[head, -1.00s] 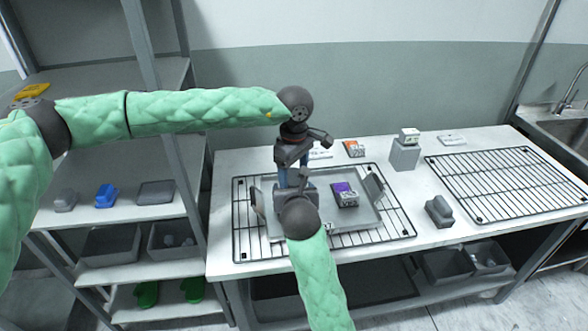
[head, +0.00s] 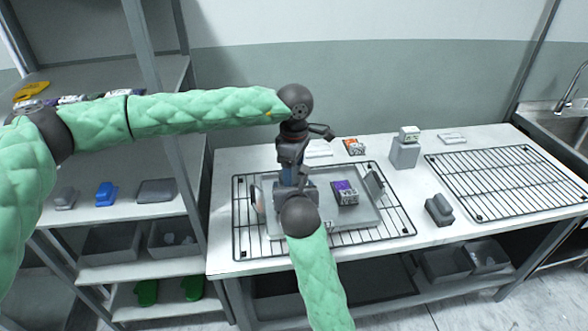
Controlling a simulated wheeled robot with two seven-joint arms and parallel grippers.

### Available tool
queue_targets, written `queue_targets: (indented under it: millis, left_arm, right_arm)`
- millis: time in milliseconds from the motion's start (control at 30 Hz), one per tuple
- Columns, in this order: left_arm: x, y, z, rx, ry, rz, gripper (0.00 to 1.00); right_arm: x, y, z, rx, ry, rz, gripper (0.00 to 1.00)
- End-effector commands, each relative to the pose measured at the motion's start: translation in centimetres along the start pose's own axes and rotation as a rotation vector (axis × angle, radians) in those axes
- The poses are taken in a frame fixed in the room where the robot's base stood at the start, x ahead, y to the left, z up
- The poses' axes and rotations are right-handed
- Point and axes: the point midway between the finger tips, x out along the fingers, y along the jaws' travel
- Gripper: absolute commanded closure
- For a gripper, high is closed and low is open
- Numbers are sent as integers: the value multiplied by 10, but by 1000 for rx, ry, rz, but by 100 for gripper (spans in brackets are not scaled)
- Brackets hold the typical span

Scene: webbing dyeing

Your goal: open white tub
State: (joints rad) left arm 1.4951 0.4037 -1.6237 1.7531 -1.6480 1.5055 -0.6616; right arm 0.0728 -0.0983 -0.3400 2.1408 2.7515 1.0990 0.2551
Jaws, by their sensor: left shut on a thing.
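My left gripper (head: 293,174) points down over the left part of a grey tray (head: 360,219). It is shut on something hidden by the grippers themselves. My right gripper (head: 292,189) comes in from the front, directly below and against the left one in the picture; its fingers are hidden, so I cannot tell their state. I cannot make out a white tub for sure; it may be hidden between the two grippers. A box with a purple top (head: 344,191) lies in the tray, right of the grippers.
The tray stands on a wire rack (head: 401,226). Upright plates (head: 374,184) stand at its sides. An orange-labelled box (head: 354,147), a grey block (head: 404,155) and a dark grey holder (head: 439,209) stand nearby. A second rack (head: 505,182) lies right. Shelves (head: 140,215) stand left.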

Motion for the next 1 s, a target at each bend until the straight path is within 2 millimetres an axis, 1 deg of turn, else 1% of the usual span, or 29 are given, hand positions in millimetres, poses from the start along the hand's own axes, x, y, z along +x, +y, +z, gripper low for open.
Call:
queue_targets:
  millis: [33,367,1000]
  left_arm:
    - [-2,2,0,-1,-1,6,58]
    - [-4,2,0,0,-1,7,58]
    - [-21,2,0,0,0,5,58]
  right_arm:
    - [-2,3,1,0,-2,6,88]
    - [-2,3,1,0,-2,6,88]
    - [-1,2,0,0,-1,3,88]
